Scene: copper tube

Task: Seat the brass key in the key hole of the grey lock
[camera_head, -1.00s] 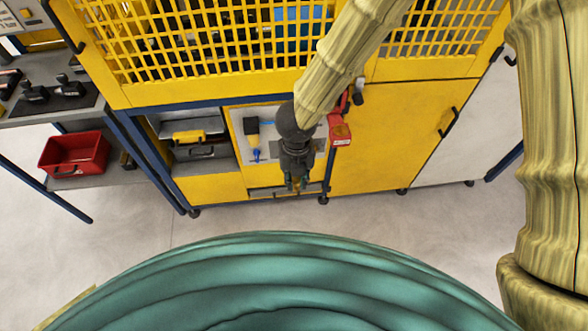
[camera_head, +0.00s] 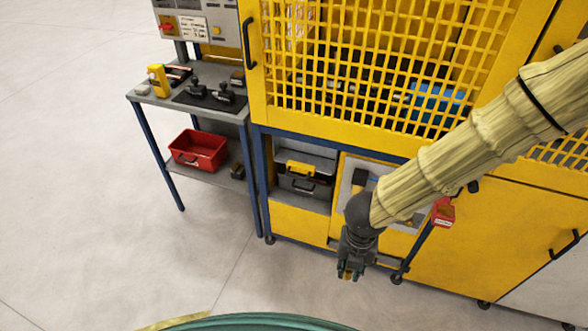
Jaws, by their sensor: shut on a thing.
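My gripper (camera_head: 351,271) points down in front of the lower yellow cabinet, above the floor. It is shut on the brass key (camera_head: 348,274), which shows only as a small brass-coloured bit between the fingertips. The rest of the key is hidden by the fingers. I cannot make out the grey lock or its key hole in this view.
A grey workbench (camera_head: 140,97) at left carries a yellow device (camera_head: 159,80) and dark fixtures on a black mat. A control panel (camera_head: 200,28) stands behind it. A red bin (camera_head: 198,149) sits on its lower shelf. The floor at left is clear.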

